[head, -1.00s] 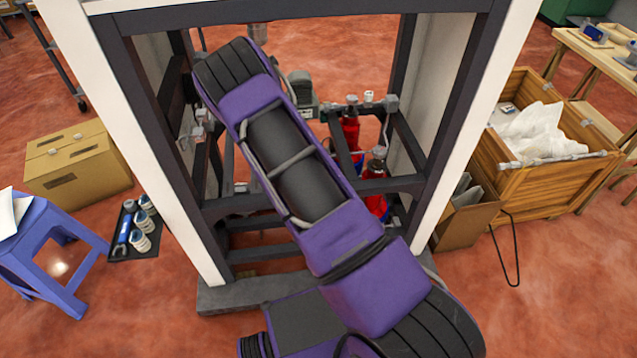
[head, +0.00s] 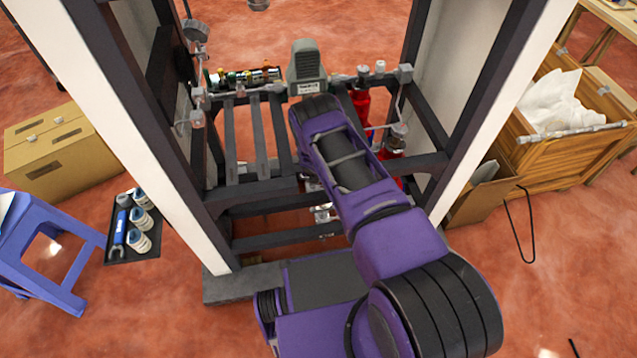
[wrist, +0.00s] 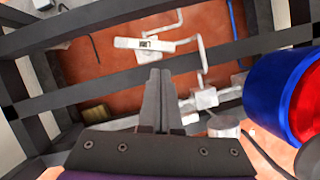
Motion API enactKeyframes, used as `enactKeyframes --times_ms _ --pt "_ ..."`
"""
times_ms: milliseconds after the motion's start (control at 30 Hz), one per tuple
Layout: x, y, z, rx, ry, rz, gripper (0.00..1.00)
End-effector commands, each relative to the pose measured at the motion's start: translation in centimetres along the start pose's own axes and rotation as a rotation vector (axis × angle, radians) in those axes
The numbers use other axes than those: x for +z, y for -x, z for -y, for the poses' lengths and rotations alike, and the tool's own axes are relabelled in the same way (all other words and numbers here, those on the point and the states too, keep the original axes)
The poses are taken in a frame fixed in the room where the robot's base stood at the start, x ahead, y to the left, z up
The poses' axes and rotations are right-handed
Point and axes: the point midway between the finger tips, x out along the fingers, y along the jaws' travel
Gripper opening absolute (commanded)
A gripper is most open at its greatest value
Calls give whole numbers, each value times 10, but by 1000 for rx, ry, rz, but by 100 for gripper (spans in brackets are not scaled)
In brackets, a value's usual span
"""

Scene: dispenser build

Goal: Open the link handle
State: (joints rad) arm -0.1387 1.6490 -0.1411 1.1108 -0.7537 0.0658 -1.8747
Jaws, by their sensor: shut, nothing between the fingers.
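My gripper (wrist: 155,75) points into the dark frame in the wrist view. Its two fingers are together, with nothing between them. Ahead of the fingertips is a pale metal lever with a small dark label (wrist: 145,44), which looks like the link handle; the lettering is too small to read surely. The lever stands a little apart from the fingertips in the picture and joins thin pale pipework (wrist: 203,60) to its right. In the head view, my arm hides the gripper. Small metal fittings (head: 322,213) show beside the arm low in the frame.
A dark beam (wrist: 90,93) crosses just beyond my fingers. A blue and red cylinder (wrist: 262,95) is close on the right. In the head view, red bottles (head: 360,103) and a grey box (head: 305,68) sit inside the dispenser frame (head: 250,190). A wooden crate (head: 570,155) stands right.

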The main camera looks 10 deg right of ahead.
Motion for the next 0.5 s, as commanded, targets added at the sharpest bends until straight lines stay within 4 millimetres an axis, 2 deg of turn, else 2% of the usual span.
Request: enactKeyframes --times_ms 33,200,500 --pt "-2 -14 1 0 -5 -1 0" --pt "-1 -37 1 0 -4 1 0" --pt "0 -52 0 -1 -2 0 0"
